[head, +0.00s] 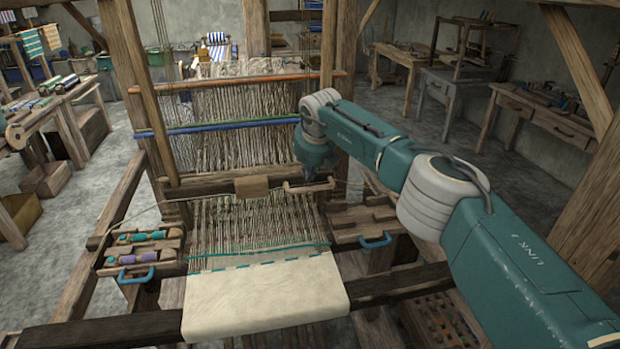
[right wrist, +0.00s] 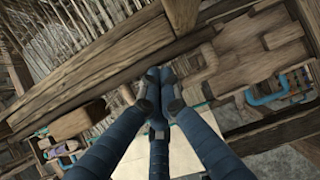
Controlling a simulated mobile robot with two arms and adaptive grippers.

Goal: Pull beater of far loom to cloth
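The loom's beater, a wooden bar (head: 212,188), spans the warp threads (head: 255,222) and stands well behind the cloth. It carries a brown block at its middle (head: 251,186) and a small wooden handle near its right end. The cream cloth (head: 265,298) hangs over the front beam, with teal threads along its back edge. My right gripper (head: 311,176) is above the beater's right end, partly hidden by its own wrist. In the right wrist view its fingers (right wrist: 158,82) come together, with nothing visible between them. My left gripper is not in view.
A tray with coloured spools (head: 150,246) sits left of the warp, and a wooden tray (head: 362,222) with a blue handle sits right. Benches stand behind.

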